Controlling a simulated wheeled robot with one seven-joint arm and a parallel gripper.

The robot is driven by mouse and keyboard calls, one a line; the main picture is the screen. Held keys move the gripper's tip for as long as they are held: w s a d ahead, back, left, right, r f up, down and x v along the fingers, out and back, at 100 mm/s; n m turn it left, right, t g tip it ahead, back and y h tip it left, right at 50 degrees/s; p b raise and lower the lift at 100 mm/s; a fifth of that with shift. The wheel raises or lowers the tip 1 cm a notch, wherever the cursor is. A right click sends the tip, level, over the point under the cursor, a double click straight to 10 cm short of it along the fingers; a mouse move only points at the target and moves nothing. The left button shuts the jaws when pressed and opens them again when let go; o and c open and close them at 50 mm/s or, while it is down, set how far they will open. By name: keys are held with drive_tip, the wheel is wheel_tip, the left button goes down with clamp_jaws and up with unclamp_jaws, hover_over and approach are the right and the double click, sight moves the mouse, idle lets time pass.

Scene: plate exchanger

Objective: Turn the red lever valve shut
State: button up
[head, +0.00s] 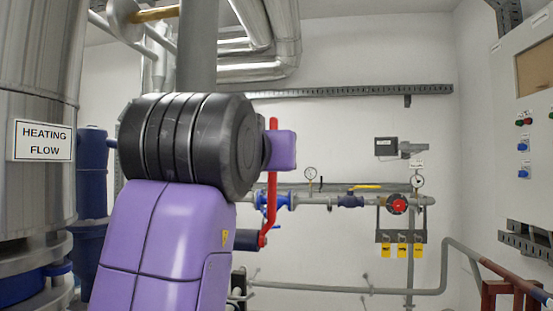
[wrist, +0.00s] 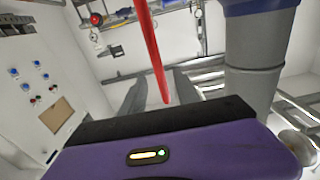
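The red lever (head: 271,190) stands nearly upright in the head view, its lower end at a dark blue valve body (head: 246,240) on the pipework. In the wrist view the red lever (wrist: 150,45) comes down from the top edge, and its free end lies between my two grey fingers. My gripper (wrist: 162,74) is open, with a finger on either side of the lever and gaps visible. I cannot tell whether either finger touches it. In the head view my purple hand is beside the lever's upper end, and the fingers are hidden.
Behind are a horizontal pipe with gauges (head: 417,181), a red round handle (head: 397,205) and yellow tags (head: 402,250). A control cabinet (head: 530,110) stands at the right. A steel tank (head: 40,90) labelled HEATING FLOW stands at the left. A low grey pipe (head: 350,290) crosses below.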

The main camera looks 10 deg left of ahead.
drive_tip(key=w+p, duration=0.2)
drive_tip(key=w, duration=0.6)
drive_tip(key=shift+d+f, duration=0.2)
drive_tip(key=shift+f, duration=0.1)
clamp_jaws()
drive_tip(key=shift+p, duration=0.3)
idle(0.9)
